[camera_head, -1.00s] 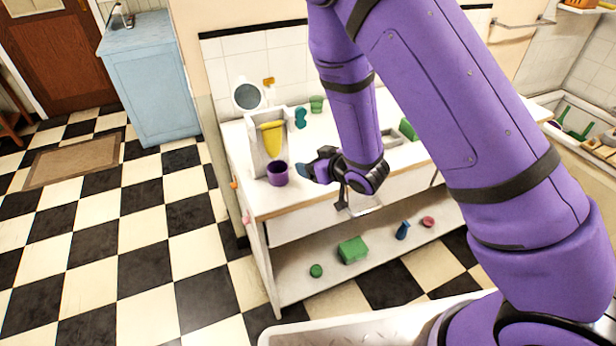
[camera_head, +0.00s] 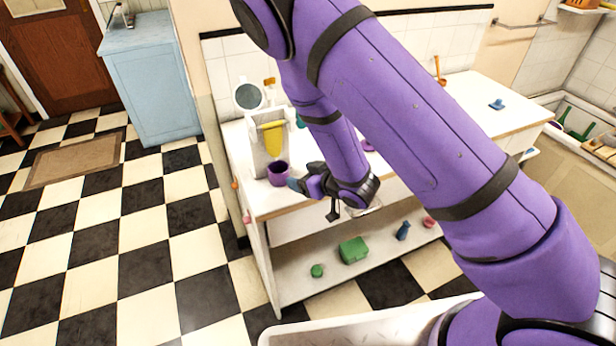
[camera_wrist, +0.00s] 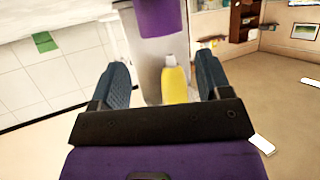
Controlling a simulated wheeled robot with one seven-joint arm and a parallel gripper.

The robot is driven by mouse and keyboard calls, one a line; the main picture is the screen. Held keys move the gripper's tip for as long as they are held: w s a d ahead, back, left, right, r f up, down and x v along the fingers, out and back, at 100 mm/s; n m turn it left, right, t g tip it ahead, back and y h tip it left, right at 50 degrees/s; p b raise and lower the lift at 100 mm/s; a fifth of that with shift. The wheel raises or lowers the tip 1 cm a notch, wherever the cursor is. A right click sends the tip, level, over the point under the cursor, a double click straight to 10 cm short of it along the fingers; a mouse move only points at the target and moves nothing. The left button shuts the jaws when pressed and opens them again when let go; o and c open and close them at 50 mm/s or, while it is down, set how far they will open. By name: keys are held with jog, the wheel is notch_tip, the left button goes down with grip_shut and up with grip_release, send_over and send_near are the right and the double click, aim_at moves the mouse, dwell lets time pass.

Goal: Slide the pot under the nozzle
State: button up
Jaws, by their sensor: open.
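The purple pot (camera_head: 278,174) stands upright on the white counter, at the front foot of a white and grey dispenser (camera_head: 257,150). The dispenser's yellow nozzle (camera_head: 273,138) hangs above and slightly behind the pot in the head view; I cannot tell how well they line up. My gripper (camera_head: 297,183) is just right of the pot, low over the counter. In the wrist view my gripper (camera_wrist: 163,72) has its two blue fingers spread, with nothing held between them. The pot (camera_wrist: 158,15) is beyond the fingertips, partly cut off by the top edge; the yellow nozzle (camera_wrist: 175,84) also shows.
The counter (camera_head: 262,205) has a narrow left end near the dispenser. A lower shelf holds a green box (camera_head: 353,250), a green round item (camera_head: 317,271) and a blue vase (camera_head: 403,231). My arm hides much of the middle counter.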

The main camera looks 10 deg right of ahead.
aim_at(287, 172)
jog(key=x, duration=0.9)
jog(key=c, duration=0.6)
jog(key=o, duration=1)
jog(key=shift+r, duration=0.1)
jog(key=shift+s+d+r, duration=0.2)
jog(key=shift+s+d, duration=0.05)
jog(key=shift+d, duration=0.2)
jog(key=v, duration=0.9)
jog(key=shift+s+r, duration=0.1)
jog(key=shift+s, duration=0.4)
